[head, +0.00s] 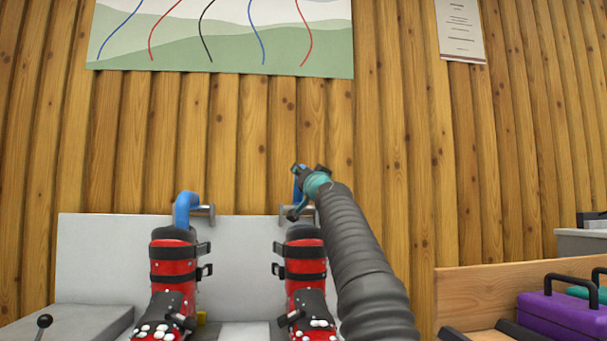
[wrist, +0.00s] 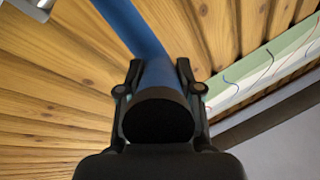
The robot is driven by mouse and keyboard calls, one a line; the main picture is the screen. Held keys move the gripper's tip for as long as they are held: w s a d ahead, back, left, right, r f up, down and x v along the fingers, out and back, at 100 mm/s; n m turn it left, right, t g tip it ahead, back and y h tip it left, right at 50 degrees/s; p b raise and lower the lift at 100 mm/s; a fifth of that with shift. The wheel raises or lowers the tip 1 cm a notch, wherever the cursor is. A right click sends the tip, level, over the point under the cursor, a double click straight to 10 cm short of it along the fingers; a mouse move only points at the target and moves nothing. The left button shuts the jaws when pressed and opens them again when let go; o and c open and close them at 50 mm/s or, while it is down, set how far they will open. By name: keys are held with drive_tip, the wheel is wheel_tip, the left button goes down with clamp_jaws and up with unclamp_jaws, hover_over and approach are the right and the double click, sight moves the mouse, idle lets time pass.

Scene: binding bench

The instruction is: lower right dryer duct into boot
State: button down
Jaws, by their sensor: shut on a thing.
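Two red ski boots with black straps stand upright side by side, the left boot (head: 174,265) and the right boot (head: 305,268). The left blue dryer duct (head: 184,205) curves down into the top of the left boot. My gripper (head: 301,185) is above the right boot, at the end of my dark arm. It is shut on the right blue duct, which shows between the fingers in the wrist view (wrist: 150,40). The duct's dark open end faces the wrist camera. In the head view my gripper hides most of this duct.
A pale grey panel (head: 100,250) stands behind the boots, with a metal bracket (head: 207,212) near the left duct. A wooden-sided bench (head: 490,290) with a purple case (head: 560,315) is at the right. A lever (head: 44,322) is at the lower left.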

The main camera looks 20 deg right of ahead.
drive_tip(key=shift+d, duration=0.1)
idle(0.3)
drive_tip(key=c, duration=0.8)
unclamp_jaws()
drive_tip(key=shift+o, duration=0.2)
drive_tip(key=shift+s, duration=0.2)
drive_tip(key=shift+s+f, duration=0.15)
drive_tip(key=shift+s, duration=0.2)
drive_tip(key=s, duration=1.2)
drive_tip(key=shift+a, duration=0.2)
drive_tip(key=shift+f, duration=0.1)
